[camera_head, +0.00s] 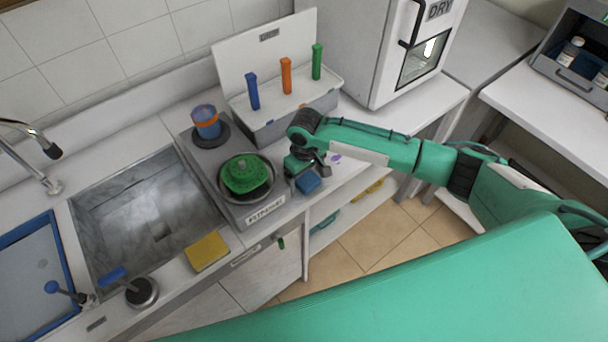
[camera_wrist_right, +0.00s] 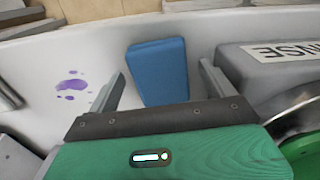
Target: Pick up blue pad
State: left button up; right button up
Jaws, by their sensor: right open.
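The blue pad (camera_head: 308,182) lies on the white counter just right of the rinse station, under my right gripper (camera_head: 312,170). In the right wrist view the blue pad (camera_wrist_right: 158,72) lies between the two fingers of my right gripper (camera_wrist_right: 162,85). The gripper is open and holds nothing. My left gripper does not show.
The rinse station (camera_head: 266,210) with a green object (camera_head: 245,174) in its bowl stands left of the pad. Purple stains (camera_wrist_right: 71,86) mark the counter. A white box (camera_head: 290,117) with coloured handles stands behind. A yellow pad (camera_head: 207,251) lies by the sink (camera_head: 150,215).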

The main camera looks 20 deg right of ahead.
aim_at(305, 177)
jog(key=shift+f, duration=0.1)
jog(key=c, duration=1)
jog(key=shift+c, duration=0.2)
notch_tip(305, 177, up, 20)
jog(key=b, duration=0.4)
jog(key=shift+b, duration=0.3)
